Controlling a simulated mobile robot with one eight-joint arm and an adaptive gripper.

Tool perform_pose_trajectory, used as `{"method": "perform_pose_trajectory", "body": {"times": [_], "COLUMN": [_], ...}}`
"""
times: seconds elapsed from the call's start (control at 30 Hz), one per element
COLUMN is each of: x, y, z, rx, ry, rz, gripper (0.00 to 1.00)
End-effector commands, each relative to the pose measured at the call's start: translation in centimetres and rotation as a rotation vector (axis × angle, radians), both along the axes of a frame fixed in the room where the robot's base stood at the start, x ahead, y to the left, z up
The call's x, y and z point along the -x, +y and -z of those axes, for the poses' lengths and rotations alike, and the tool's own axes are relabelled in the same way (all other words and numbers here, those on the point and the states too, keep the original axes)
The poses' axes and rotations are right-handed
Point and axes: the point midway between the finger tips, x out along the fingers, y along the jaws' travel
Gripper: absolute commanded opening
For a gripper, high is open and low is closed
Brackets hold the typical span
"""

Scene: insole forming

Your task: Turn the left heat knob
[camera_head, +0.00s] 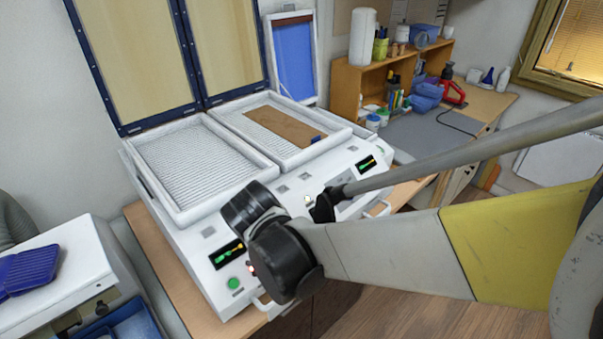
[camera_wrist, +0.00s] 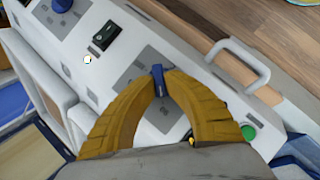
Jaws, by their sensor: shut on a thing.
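In the wrist view, a blue heat knob (camera_wrist: 157,72) stands on the white panel, on the side nearer the green button. My gripper (camera_wrist: 158,84) has its yellow fingers closed on both sides of this knob. A second blue knob (camera_wrist: 62,5) shows at the top left, partly cut off. A black rocker switch (camera_wrist: 104,36) lies between the two. In the head view, the white heating machine (camera_head: 215,240) stands on a wooden bench. There my dark wrist hides the fingers and the left knob.
A green button (camera_head: 233,283) and a lit display (camera_head: 227,254) are left of my wrist. A pale front handle (camera_wrist: 242,66) sticks out at the panel edge. Two open trays have raised lids (camera_head: 135,50). A brown sheet (camera_head: 283,128) lies in the right tray.

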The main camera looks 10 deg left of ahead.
Motion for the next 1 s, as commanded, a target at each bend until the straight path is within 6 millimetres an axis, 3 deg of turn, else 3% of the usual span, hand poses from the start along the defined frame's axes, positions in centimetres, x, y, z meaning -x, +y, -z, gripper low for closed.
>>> {"method": "perform_pose_trajectory", "body": {"times": [0.6,1.0], "x": [0.43,0.45], "y": [-0.17,-0.23], "z": [0.61,0.51], "rx": [0.234,0.307], "ry": [-0.272,-0.357], "rz": [-0.402,-0.527], "gripper": [0.0,0.0]}}
